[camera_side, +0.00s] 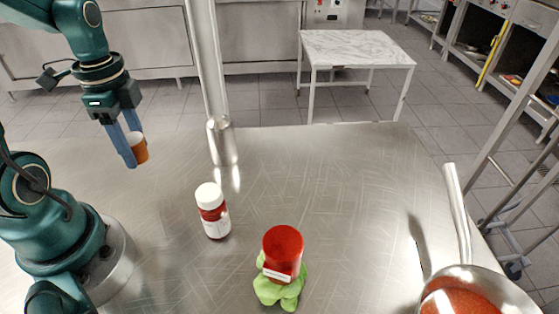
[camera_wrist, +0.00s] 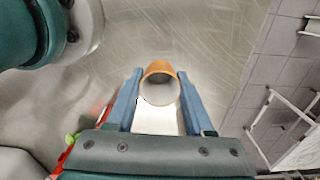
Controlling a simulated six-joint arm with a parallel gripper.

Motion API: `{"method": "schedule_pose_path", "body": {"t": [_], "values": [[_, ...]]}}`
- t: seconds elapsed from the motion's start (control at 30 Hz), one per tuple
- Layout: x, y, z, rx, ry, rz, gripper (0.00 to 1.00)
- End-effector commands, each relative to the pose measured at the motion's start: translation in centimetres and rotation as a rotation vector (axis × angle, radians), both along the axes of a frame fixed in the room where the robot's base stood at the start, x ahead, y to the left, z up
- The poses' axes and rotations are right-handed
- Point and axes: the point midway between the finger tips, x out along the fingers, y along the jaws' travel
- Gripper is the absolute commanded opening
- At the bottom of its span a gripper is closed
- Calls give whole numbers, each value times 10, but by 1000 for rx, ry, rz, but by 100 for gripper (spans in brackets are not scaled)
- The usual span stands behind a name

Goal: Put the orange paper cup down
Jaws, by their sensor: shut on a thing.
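The orange paper cup (camera_side: 139,147) is held between the blue fingers of my gripper (camera_side: 128,150) at the upper left of the side view. In the wrist view the cup (camera_wrist: 160,70) shows its orange rim and pale inside between the two fingers (camera_wrist: 158,98). The gripper is shut on the cup. In the side view a finger covers part of the cup. The cup appears above the steel table (camera_side: 330,190), but its exact height is hard to tell.
A white-capped bottle with red contents (camera_side: 213,212) stands mid-table. A red-topped green thing (camera_side: 282,262) stands in front of it. A pan with red sauce (camera_side: 462,296) is at the lower right. A metal post (camera_side: 208,70) rises behind the bottle. The table's middle right is clear.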

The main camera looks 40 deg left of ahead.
Motion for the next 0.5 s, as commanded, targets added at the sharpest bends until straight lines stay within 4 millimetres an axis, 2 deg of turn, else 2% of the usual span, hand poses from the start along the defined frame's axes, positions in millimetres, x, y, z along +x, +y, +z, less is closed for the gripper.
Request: {"method": "schedule_pose_path", "body": {"t": [0.3, 0.5], "values": [[30, -40, -30, -1, 3, -8, 0], [38, -49, -38, 0, 1, 0, 0]]}}
